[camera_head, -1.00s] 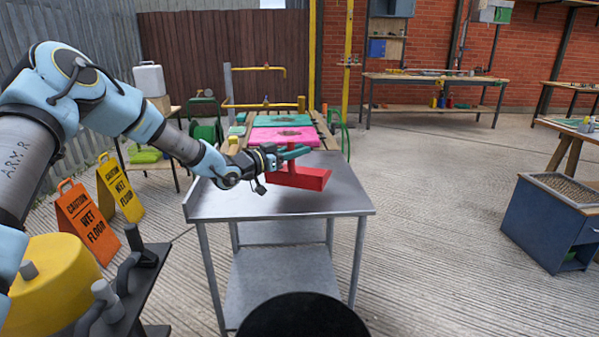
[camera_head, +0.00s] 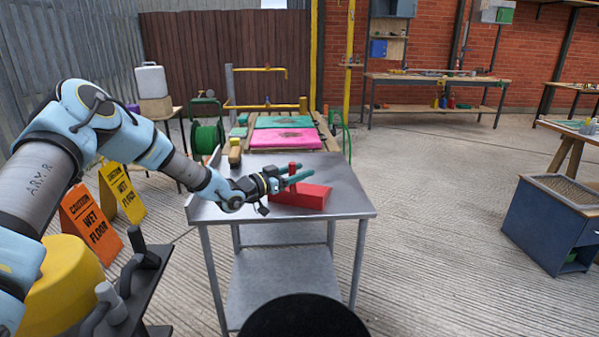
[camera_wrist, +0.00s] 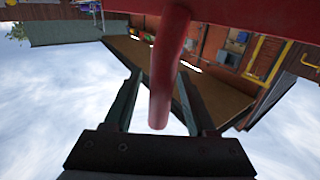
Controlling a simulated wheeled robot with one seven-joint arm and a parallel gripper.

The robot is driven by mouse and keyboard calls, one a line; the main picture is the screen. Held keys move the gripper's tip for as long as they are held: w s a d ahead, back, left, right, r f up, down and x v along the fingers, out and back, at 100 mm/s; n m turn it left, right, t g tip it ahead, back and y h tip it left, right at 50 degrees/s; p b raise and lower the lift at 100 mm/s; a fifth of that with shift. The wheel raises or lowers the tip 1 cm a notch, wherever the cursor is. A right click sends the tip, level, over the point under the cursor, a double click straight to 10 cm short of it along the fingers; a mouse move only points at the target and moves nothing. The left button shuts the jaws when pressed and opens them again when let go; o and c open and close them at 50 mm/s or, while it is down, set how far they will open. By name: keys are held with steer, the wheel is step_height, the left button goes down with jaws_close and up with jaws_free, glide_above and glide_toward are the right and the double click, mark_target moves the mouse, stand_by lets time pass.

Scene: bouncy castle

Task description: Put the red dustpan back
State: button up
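My gripper (camera_head: 303,171) is at the handle, fingers pointing right. In the wrist view the two fingers (camera_wrist: 158,85) are spread, with the red handle (camera_wrist: 165,70) between them and a gap on each side. The pan body (camera_wrist: 250,15) fills the top of that view. The gripper is open around the handle and does not grip it. The fingers hide part of the handle in the head view.
Wet-floor signs (camera_head: 92,224) stand on the left. A blue cabinet (camera_head: 550,225) stands on the right.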

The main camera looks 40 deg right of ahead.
steer(key=shift+a, duration=0.1)
steer(key=w+a+f+n+t+y+b, duration=0.1)
steer(key=w+a+n+t+y, duration=0.2)
steer(key=a, duration=1)
steer(key=w+a+f+n+t+y+b, duration=0.1)
steer(key=w+a+n+t+y, duration=0.3)
steer(key=a, duration=0.9)
steer(key=w+a+f+n+y+b, duration=0.15)
steer(key=w+a+y, duration=0.35)
steer(key=a, duration=0.8)
steer(key=s+a+r+n+y, duration=0.1)
steer(key=s+a+n+y, duration=0.15)
steer(key=a, duration=0.45)
steer(key=s+a+r+n+y, duration=0.1)
steer(key=s+a+n+y, duration=0.15)
steer(key=a, duration=0.45)
steer(key=s+a+r+n+g, duration=0.1)
steer(key=s+a+n+g, duration=0.2)
steer(key=s+a, duration=0.6)
steer(key=s+n, duration=0.1)
steer(key=s, duration=0.2)
steer(key=shift+s+a+r+g+y+p, duration=0.15)
steer(key=shift+a+r+g+y+p, duration=0.15)
steer(key=shift+a+g+y, duration=0.1)
steer(key=shift+n, duration=0.25)
